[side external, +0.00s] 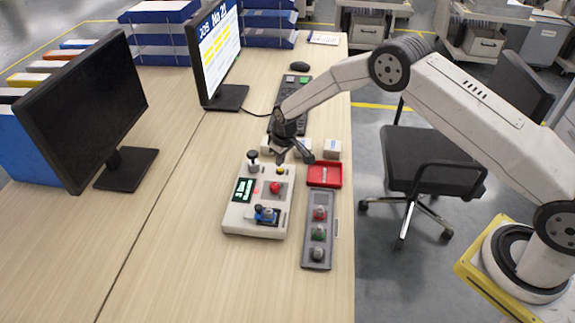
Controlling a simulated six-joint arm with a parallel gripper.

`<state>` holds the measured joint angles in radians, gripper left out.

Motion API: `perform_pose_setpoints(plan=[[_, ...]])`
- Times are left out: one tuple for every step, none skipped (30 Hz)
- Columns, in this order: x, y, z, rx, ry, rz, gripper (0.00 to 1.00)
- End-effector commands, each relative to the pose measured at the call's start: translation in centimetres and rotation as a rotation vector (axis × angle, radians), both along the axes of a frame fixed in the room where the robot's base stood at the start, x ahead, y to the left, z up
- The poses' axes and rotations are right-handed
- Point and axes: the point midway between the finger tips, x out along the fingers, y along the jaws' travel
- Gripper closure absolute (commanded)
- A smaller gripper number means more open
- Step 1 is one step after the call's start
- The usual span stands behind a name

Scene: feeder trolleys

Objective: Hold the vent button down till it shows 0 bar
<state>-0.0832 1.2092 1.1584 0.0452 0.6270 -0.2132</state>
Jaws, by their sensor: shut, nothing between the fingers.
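A beige control box (253,227) stands on the desk. It carries a small dark display with green characters (243,190), too small to read. On its top are a red button (275,188), a yellow button (281,171), a black knobbed lever (253,157) and a blue fitting (265,213). No label shows which one is the vent button. My gripper (279,159) is shut and empty, pointing down just above and behind the yellow button. I cannot tell whether its tips touch the box.
A grey button strip (318,252) and a red tray (325,182) lie right of the box, near the desk edge. A small white box (332,148) stands behind the tray. The front left desk is clear.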

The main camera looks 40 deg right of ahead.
Motion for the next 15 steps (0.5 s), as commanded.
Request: perform_pose_setpoints(plan=[[0.0, 0.0, -0.12, 0.0, 0.0, 0.0, 1.0], [0.0, 0.0, -0.18, 0.0, 0.0, 0.0, 1.0], [-0.01, 0.0, -0.27, 0.0, 0.0, 0.0, 1.0], [-0.01, 0.0, -0.35, 0.0, 0.0, 0.0, 1.0], [-0.01, 0.0, -0.42, 0.0, 0.0, 0.0, 1.0], [-0.01, 0.0, -0.51, 0.0, 0.001, 0.0, 1.0], [-0.01, 0.0, -0.57, 0.0, 0.001, 0.0, 1.0], [-0.01, 0.0, -0.63, 0.0, 0.001, 0.0, 1.0], [0.0, 0.0, -0.71, 0.0, 0.0, 0.0, 1.0], [0.0, 0.0, -0.77, 0.0, 0.0, 0.0, 1.0], [0.0, 0.0, -0.83, 0.0, 0.0, 0.0, 1.0], [0.01, 0.0, -0.9, 0.0, 0.0, 0.0, 1.0], [0.02, 0.01, -0.96, 0.0, 0.0, 0.0, 1.0], [0.02, 0.01, -1.01, 0.0, 0.0, 0.0, 1.0], [0.03, 0.01, -1.09, 0.0, 0.0, 0.0, 1.0]])
